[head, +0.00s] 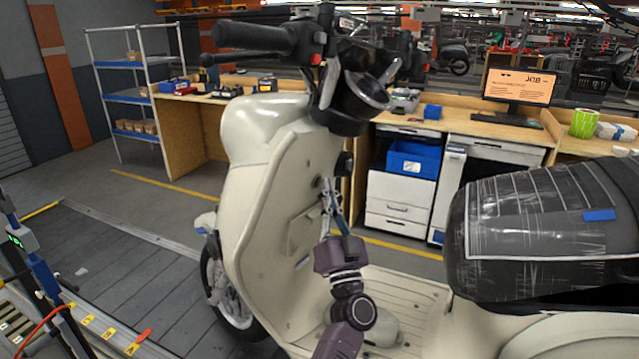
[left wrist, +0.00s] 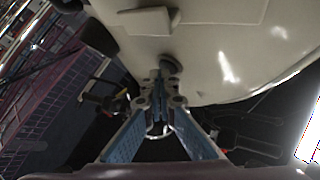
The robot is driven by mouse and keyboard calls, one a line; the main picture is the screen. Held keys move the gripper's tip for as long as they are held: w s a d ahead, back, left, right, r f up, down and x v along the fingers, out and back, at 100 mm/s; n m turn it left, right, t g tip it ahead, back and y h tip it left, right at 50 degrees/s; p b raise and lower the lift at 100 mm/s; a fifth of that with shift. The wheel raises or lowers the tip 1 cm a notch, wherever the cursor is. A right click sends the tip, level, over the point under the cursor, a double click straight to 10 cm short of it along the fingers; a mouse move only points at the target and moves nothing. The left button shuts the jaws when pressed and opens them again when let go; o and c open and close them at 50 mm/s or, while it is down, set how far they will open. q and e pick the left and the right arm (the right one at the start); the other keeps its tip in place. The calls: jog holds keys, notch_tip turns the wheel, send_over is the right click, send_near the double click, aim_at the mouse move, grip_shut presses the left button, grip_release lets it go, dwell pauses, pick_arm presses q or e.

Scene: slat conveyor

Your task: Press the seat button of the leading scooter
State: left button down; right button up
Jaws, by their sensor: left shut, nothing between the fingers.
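A cream scooter (head: 268,190) stands upright in front of me. Its dark seat (head: 540,225) is wrapped in clear plastic. A dark round knob (head: 345,164) sits high on the inner face of the leg shield; it also shows in the left wrist view (left wrist: 171,63). My left gripper (head: 327,188) is shut and empty, pointing up at that face. In the left wrist view its fingertips (left wrist: 157,78) are just beside the knob; I cannot tell whether they touch it. My right gripper is not in view.
The handlebar (head: 255,37) and round headset part (head: 365,88) overhang the fingertips. The scooter's footboard (head: 400,300) lies under my left arm. Behind stand a workbench with a monitor (head: 520,87), a blue bin (head: 411,160) and a shelf rack (head: 130,96). The slat conveyor floor (head: 110,255) is at left.

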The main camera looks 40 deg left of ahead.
pick_arm(q)
jog(key=shift+d+f, duration=0.2)
jog(key=shift+d, duration=0.5)
